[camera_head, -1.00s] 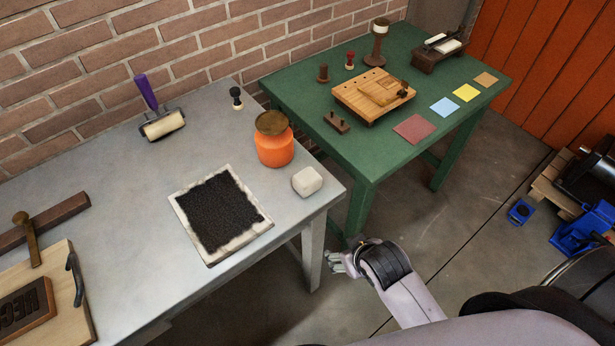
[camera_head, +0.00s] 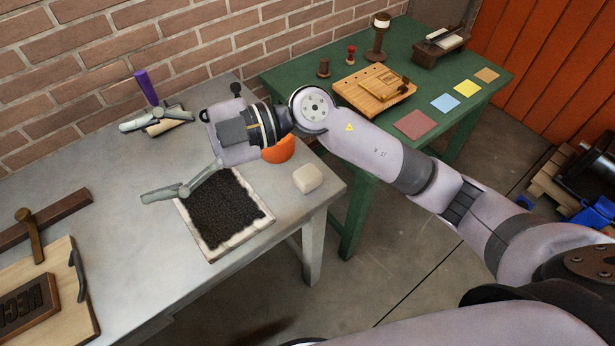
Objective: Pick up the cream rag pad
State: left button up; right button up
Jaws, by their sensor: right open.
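The cream rag pad (camera_head: 308,179) is a small rounded block. It lies on the grey table (camera_head: 130,250) near its right edge, right of the black ink slab (camera_head: 222,212). My right gripper (camera_head: 143,162) reaches across from the right, its fingers spread wide and empty. One finger is over the roller and the other is over the slab's upper left corner. The gripper points left, away from the pad, which is apart from it and uncovered. My left gripper is not in view.
An orange jar (camera_head: 280,149) stands partly hidden behind my right wrist. The purple-handled roller (camera_head: 147,88) is partly covered by a finger. A green table (camera_head: 365,155) with a wooden board (camera_head: 374,92) stands at the right. Bare tabletop lies left of the slab.

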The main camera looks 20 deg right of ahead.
notch_tip(320, 180, down, 6)
jog(key=d+r+h, duration=0.1)
jog(key=d+h, duration=0.1)
jog(key=h, duration=0.3)
jog(key=m+t+h, duration=0.2)
jog(key=m+h, duration=0.3)
jog(key=h, duration=0.8)
send_over(308, 173)
notch_tip(308, 173, down, 7)
jog(key=f+p, duration=0.1)
jog(key=f, duration=0.2)
jog(key=f+p, duration=0.1)
jog(key=f, duration=0.3)
jog(key=f+p, duration=0.1)
jog(key=f, duration=0.3)
jog(key=shift+s+f, duration=0.15)
jog(key=shift+s, duration=0.25)
jog(key=f, duration=0.1)
jog(key=f+p, duration=0.1)
jog(key=f, duration=0.1)
jog(key=f+p, duration=0.1)
jog(key=f, duration=0.1)
jog(key=shift+w, duration=0.4)
jog(key=shift+f, duration=0.15)
jog(key=shift+c, duration=0.4)
jog(key=c, duration=1.2)
